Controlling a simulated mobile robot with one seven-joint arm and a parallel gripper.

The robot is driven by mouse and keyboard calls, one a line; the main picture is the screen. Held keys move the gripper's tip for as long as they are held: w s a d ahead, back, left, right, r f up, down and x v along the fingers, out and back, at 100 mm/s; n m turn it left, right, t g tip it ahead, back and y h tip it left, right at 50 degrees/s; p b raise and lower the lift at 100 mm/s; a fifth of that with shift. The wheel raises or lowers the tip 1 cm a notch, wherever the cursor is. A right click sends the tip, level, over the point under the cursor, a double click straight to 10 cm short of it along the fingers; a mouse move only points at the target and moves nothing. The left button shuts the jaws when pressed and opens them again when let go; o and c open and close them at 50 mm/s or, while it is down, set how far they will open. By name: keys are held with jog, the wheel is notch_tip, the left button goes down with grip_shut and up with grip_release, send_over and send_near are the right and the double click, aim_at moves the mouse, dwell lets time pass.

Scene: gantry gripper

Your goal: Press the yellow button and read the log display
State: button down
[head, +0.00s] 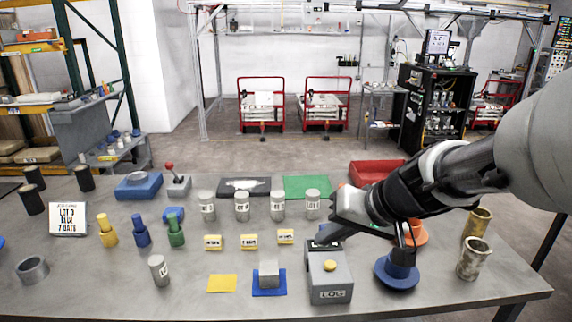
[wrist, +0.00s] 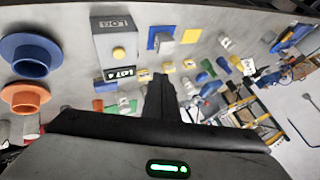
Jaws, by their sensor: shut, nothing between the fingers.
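The grey log box (head: 329,283), marked LOG on its front, stands near the table's front edge. Its yellow button (head: 330,265) is uncovered on the sloping top; it also shows in the wrist view (wrist: 118,53). A dark display (wrist: 121,73) at the box's back edge shows white text that looks like "LOT 4"; in the head view my gripper partly hides it. My gripper (head: 322,238) is shut and empty, above and behind the box, apart from the button. Its closed fingers (wrist: 160,88) point past the box's side in the wrist view.
A blue flanged part (head: 397,274) stands right of the box, with an orange one (head: 415,235) behind it. A grey cube (head: 268,272) on a blue mat stands left. Several grey cylinders and yellow labelled blocks stand behind. A sign (head: 68,218) reads "LOT 3" and "7 DAYS".

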jog(key=s+d+r+h+p, duration=0.3)
jog(key=s+r+h+p, duration=0.2)
jog(key=s+r, duration=0.6)
jog(key=s+p, duration=0.2)
jog(key=s, duration=0.2)
jog(key=shift+s+r+n+g, duration=0.3)
jog(key=shift+s, duration=0.05)
dwell(0.6)
